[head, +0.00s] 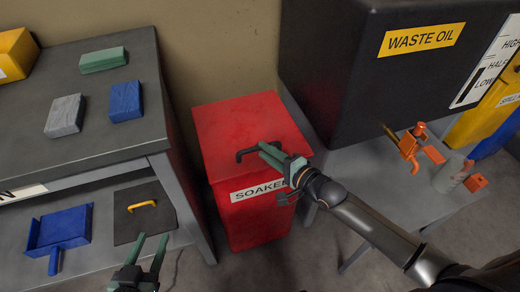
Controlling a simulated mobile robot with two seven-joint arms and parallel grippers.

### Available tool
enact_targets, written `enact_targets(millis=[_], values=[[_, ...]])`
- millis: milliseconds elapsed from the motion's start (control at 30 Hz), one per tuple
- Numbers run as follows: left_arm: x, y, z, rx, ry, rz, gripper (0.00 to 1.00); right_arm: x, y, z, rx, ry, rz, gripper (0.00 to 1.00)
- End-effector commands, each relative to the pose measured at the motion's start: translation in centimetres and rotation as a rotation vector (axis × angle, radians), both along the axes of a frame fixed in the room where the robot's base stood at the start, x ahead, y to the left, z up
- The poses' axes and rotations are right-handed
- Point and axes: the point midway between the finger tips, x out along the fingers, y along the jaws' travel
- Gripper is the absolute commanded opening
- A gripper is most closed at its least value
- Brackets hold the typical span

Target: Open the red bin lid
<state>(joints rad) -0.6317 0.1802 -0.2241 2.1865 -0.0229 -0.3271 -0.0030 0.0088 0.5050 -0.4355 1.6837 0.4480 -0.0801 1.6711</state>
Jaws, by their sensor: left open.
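The red bin (250,225) stands on the floor between the bench and the tank stand, with a white label on its front. Its red lid (240,118) lies flat and closed on top. A black bar handle (243,154) sits near the lid's front edge. My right gripper (263,149) is at the right part of this handle, its green fingers pointing left and hiding some of it. I cannot tell whether the fingers are closed around the handle. My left gripper (151,238) is open and empty at the lower left, apart from the bin.
A dark bench (90,135) at left holds a green block (103,60), a blue block (126,100) and a grey block (64,116). A blue dustpan (60,228) lies on its shelf. The black waste oil tank (345,65) overhangs close to the bin's right.

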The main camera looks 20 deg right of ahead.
Motion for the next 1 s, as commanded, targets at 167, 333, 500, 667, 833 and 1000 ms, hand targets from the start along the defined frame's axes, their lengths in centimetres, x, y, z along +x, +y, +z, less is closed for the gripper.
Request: enact_targets(millis=[167, 333, 500, 667, 833, 1000], values=[[1.2, 0.0, 2.8, 0.000, -0.126, -0.009, 0.50, 1.7, 0.8, -0.4, 0.000, -0.001, 0.000, 0.30], [1.6, -0.1, 4.5, -0.001, -0.191, -0.014, 0.50, 2.5, 1.1, -0.5, -0.001, 0.000, 0.000, 0.30], [1.7, -0.1, 5.0, -0.001, -0.211, -0.016, 0.50, 2.7, 1.2, -0.5, -0.001, 0.000, 0.000, 0.30], [1.7, -0.1, 5.0, -0.001, -0.210, -0.016, 0.50, 2.7, 1.2, -0.5, -0.001, 0.000, 0.000, 0.30], [1.7, -0.1, 4.9, -0.001, -0.210, -0.016, 0.50, 2.7, 1.2, -0.5, -0.001, 0.000, 0.000, 0.14], [1.7, 0.0, 4.9, -0.001, -0.209, -0.016, 0.50, 2.6, 1.2, -0.5, -0.001, 0.000, 0.000, 0.00]])
